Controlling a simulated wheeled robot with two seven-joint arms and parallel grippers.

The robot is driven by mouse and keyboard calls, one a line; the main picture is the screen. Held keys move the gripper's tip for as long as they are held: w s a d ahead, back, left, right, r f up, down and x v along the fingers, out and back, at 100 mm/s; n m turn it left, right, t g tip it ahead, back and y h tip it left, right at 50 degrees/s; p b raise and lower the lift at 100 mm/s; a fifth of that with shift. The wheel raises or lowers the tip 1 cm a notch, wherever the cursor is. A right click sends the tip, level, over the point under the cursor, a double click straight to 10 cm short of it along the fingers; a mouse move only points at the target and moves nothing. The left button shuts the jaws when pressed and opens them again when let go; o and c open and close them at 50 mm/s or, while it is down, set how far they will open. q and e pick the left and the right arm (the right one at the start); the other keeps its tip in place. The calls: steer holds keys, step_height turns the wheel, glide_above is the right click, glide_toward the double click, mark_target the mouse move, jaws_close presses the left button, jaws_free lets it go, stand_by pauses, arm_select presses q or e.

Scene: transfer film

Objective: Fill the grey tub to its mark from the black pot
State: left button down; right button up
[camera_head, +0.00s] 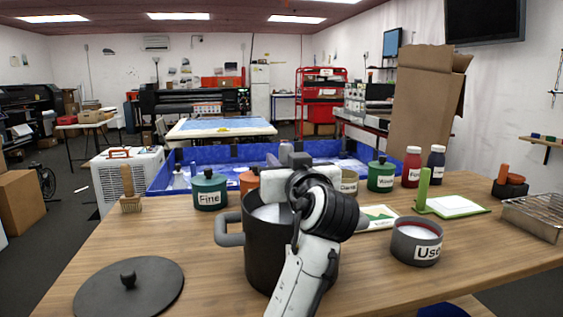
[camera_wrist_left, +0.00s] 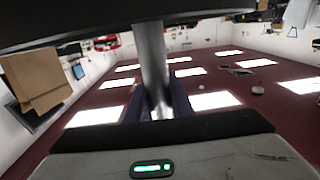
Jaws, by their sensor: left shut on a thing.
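The black pot (camera_head: 262,262) stands on the table with a white content (camera_head: 270,213) inside. My left gripper (camera_head: 287,158) is above the pot, shut on a grey handle that shows as an upright bar in the left wrist view (camera_wrist_left: 153,70). What the handle's lower end looks like is hidden behind my arm. The grey tub (camera_head: 402,249), labelled "Use", stands to the right of the pot. It holds a white content (camera_head: 413,232), with a red band on its inner wall above that content. My right gripper is out of view.
The round black lid (camera_head: 105,292) lies at the front left. Behind the pot stand green jars (camera_head: 209,191) (camera_head: 381,176), a blue tray (camera_head: 225,160) and two bottles (camera_head: 411,168) (camera_head: 436,165). A green-handled squeegee (camera_head: 423,187) and wire rack (camera_head: 537,216) are at right.

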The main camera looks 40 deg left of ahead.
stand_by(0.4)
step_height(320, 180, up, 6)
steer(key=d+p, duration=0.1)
steer(key=p, duration=0.7)
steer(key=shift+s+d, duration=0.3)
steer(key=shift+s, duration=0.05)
